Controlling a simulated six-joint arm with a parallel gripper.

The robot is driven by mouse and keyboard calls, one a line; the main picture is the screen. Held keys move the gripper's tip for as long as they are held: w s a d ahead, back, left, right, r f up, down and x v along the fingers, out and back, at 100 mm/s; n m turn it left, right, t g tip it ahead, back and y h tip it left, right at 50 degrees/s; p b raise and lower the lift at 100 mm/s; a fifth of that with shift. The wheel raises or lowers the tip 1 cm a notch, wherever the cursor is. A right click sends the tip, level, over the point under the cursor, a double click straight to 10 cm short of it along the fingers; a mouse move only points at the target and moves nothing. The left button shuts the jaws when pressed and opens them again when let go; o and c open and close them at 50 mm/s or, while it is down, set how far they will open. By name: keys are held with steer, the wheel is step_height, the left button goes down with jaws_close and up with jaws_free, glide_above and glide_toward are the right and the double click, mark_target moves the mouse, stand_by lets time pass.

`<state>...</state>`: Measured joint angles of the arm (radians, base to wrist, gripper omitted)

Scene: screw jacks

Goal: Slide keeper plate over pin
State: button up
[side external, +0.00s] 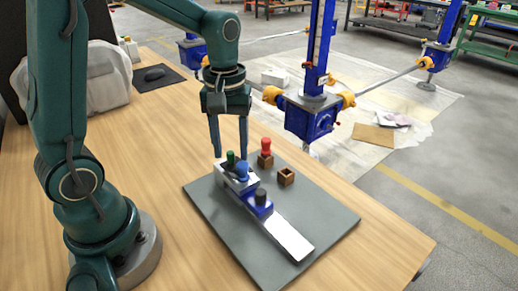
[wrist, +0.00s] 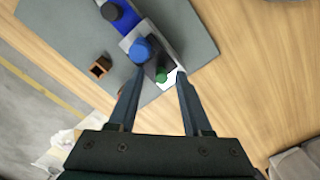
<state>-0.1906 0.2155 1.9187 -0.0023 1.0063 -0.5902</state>
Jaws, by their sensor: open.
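A long blue and silver assembly lies on a grey board. Its flat silver bar (side external: 288,237) extends toward the front right. A green knob (side external: 230,158) and a blue knob (side external: 242,171) stand at its back end, and a black knob (side external: 261,197) stands near the middle. I cannot tell which part is the keeper plate or which is the pin. My gripper (side external: 229,154) is open and empty, pointing down at the back end. In the wrist view the green knob (wrist: 161,75) appears between the fingertips (wrist: 160,76), with the blue knob (wrist: 141,50) just beyond.
The grey board (side external: 222,228) lies on a wooden table (side external: 170,215). A red knob (side external: 265,147) on a wooden block and an empty wooden socket (side external: 286,177) stand right of the assembly. Blue jack posts (side external: 311,118) stand behind the table.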

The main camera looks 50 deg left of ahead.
mark_target(231, 153)
steer(key=shift+r, duration=2.6)
steer(key=shift+d+r, duration=0.1)
steer(key=shift+r, duration=0.1)
steer(key=s+d+m+t, duration=0.4)
steer(key=s+m+t, duration=0.1)
steer(key=s+m, duration=0.4)
steer(key=shift+s+d+r+t, duration=0.15)
steer(key=shift+d+r+t, duration=0.1)
steer(key=shift+r+t, duration=0.1)
steer(key=shift+s, duration=0.1)
steer(key=shift+c, duration=0.3)
